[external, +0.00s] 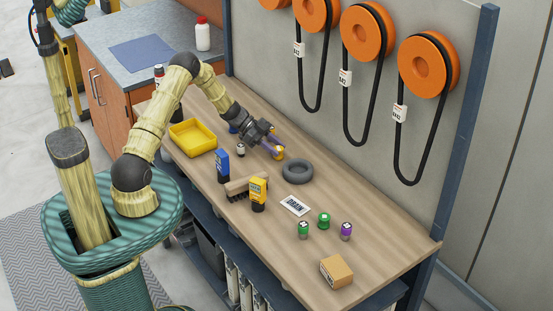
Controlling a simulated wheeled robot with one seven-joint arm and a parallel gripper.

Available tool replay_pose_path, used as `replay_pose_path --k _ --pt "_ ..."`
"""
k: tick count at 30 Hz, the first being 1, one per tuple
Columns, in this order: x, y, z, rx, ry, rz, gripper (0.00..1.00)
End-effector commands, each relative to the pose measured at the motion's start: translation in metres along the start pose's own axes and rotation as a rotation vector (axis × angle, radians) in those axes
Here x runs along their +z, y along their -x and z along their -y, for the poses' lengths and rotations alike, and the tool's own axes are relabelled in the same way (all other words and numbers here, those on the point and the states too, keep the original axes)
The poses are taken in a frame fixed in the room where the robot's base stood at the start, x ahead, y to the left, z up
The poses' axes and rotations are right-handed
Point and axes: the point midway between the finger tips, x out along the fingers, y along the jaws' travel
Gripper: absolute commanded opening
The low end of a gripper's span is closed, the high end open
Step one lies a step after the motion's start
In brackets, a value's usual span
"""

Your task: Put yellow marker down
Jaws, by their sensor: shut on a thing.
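My gripper (270,142) is over the back part of the wooden workbench (375,257), left of a dark grey ring (297,172). It is shut on a small yellow thing, which I take to be the yellow marker (279,153). The fingers cover part of it, and I cannot tell whether its underside touches the bench.
A yellow tray (193,138), blue device (222,166), brush (240,187) and yellow device (258,195) lie left and in front. A label card (295,205), green and purple-topped pieces (346,231) and a cardboard box (336,271) are right. Belts hang from orange pulleys (428,65) behind.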

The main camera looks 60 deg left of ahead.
Motion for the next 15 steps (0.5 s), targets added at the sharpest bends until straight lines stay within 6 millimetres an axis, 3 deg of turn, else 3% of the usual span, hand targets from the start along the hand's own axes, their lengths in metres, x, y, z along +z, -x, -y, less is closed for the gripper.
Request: replay_pose_path --k 7,8,11,15 --pt "0.0027 -0.0018 -0.0003 0.001 0.000 0.000 0.11" --pt "0.0027 -0.0018 -0.0003 0.001 0.000 0.000 0.35" --pt "0.0021 -0.0014 -0.0003 0.001 0.000 0.000 0.55" --pt "0.0021 -0.0014 -0.0003 0.001 0.000 0.000 0.55"
